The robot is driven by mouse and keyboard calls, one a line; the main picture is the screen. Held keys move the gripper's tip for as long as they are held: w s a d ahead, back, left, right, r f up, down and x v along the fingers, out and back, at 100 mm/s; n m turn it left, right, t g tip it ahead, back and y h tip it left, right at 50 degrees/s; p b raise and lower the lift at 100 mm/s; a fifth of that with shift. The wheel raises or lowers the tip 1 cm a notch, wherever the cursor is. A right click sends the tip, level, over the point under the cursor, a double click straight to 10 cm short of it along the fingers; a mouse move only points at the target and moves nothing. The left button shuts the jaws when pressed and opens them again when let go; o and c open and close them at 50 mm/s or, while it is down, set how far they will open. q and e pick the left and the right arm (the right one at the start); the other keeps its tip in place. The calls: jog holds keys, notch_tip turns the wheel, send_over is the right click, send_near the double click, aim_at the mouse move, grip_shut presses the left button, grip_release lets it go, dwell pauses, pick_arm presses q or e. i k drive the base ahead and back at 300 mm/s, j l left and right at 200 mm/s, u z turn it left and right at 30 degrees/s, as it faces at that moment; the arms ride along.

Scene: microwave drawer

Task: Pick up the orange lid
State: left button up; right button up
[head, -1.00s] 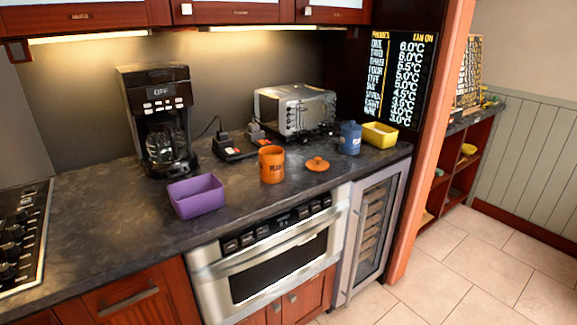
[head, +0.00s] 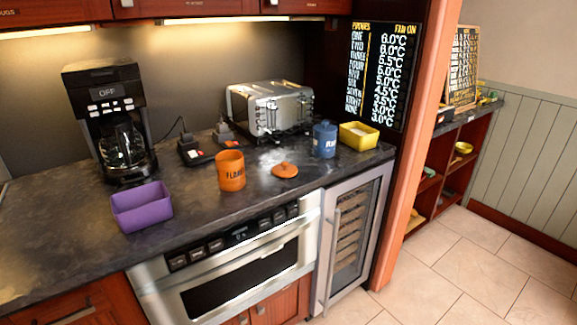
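The orange lid (head: 285,170) lies on the dark countertop (head: 75,225), with its small knob facing up. It is just right of an open orange canister (head: 231,171) with dark lettering. The lid and the canister look apart, with a narrow strip of counter between them. Neither of my grippers shows in the head view.
A purple bin (head: 142,207) stands left of the canister. A blue lidded canister (head: 325,139) and a yellow bin (head: 359,136) stand right of the lid. A toaster (head: 270,108) and a coffee maker (head: 110,125) are behind. The microwave drawer (head: 235,265) is below the counter edge.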

aim_at(284, 169)
jog(key=i+l+u, duration=0.1)
jog(key=l, duration=0.25)
jog(key=i+l+u, duration=0.1)
jog(key=l, duration=0.3)
jog(key=i+l+u, duration=0.1)
jog(key=l, duration=0.3)
jog(key=i+l+u, duration=0.1)
jog(key=i+l, duration=0.15)
jog(key=l, duration=0.15)
jog(key=i+l+u, duration=0.15)
jog(key=l, duration=0.25)
jog(key=k+j, duration=0.05)
